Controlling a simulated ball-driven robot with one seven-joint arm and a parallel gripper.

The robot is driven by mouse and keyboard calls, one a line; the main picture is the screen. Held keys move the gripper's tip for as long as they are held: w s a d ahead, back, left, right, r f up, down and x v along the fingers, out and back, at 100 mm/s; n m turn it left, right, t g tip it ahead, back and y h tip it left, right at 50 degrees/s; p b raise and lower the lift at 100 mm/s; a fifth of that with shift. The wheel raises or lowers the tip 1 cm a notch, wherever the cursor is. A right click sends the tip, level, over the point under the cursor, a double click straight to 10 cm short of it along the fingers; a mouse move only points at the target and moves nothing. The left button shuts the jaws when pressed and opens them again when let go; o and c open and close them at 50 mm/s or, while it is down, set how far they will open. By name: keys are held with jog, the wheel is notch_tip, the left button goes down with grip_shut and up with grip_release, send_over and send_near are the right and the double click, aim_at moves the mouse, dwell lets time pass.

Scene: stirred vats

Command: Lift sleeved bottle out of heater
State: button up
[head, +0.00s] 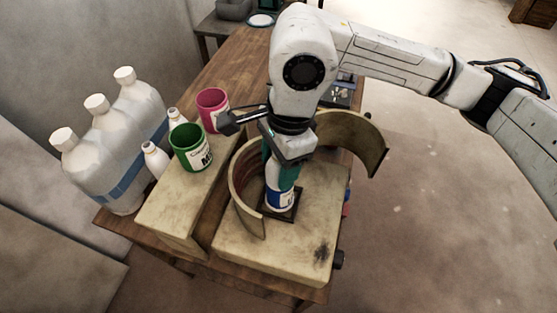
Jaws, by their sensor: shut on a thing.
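The sleeved bottle (279,200), with a blue and white sleeve, stands roughly upright between the open curved shells of the heater (245,187). Its lower end is at a dark square plate on the heater's pale base; I cannot tell whether it touches the plate. The second shell (362,143) stands swung out to the right. My gripper (281,168) points down from above and is shut on the bottle's upper part. The gripper hides the bottle's top, and teal parts show around the grip.
A green mug (190,148) and a pink mug (212,108) stand left of the heater, with small white bottles beside them. Large white-capped jugs (118,140) stand at the table's left edge. A dark device (343,92) lies behind my arm. Floor to the right is clear.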

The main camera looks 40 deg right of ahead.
jog(key=shift+c, duration=0.7)
jog(key=o, duration=0.5)
jog(key=shift+c, duration=0.2)
jog(key=c, duration=0.5)
jog(key=shift+r+p, duration=2.55)
jog(key=shift+r, duration=4.75)
jog(key=shift+s+b, duration=2.6)
jog(key=shift+s, duration=3.9)
jog(key=shift+c, duration=0.2)
